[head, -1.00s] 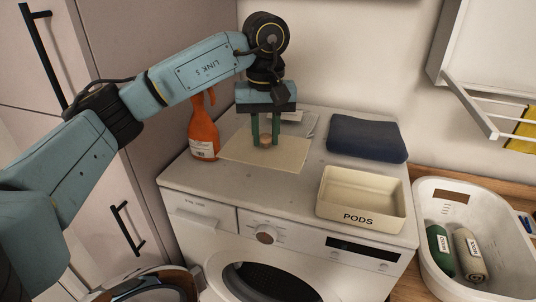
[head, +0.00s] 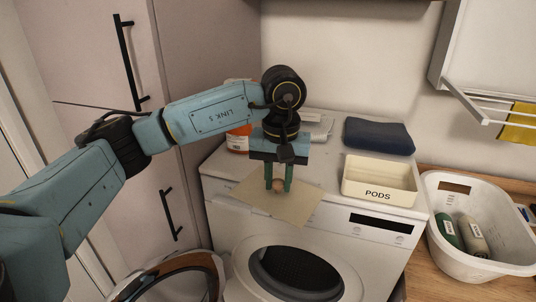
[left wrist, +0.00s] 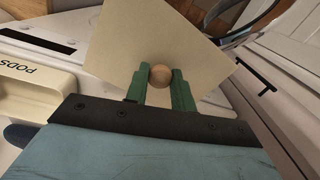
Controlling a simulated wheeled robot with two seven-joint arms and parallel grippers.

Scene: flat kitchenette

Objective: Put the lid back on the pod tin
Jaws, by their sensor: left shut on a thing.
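The lid (head: 298,207) is a flat cream panel with a round wooden knob (left wrist: 160,75). My left gripper (head: 279,185) has its green fingers shut on the knob, with the lid below them. The lid overhangs the washer's front edge in the head view and looks raised; the gap beneath is hard to judge. It fills the middle of the left wrist view (left wrist: 135,40). The pod tin (head: 377,194) is an open cream box marked PODS, on the washer's right front, right of the gripper. Its edge shows at the left of the wrist view (left wrist: 40,88). My right gripper is not in view.
A folded navy cloth (head: 379,136) lies behind the tin. An orange spray bottle (head: 238,141) stands behind my left arm, partly hidden. A white basket (head: 480,255) with two bottles stands right of the washer (head: 225,222). The washer top between lid and tin is clear.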

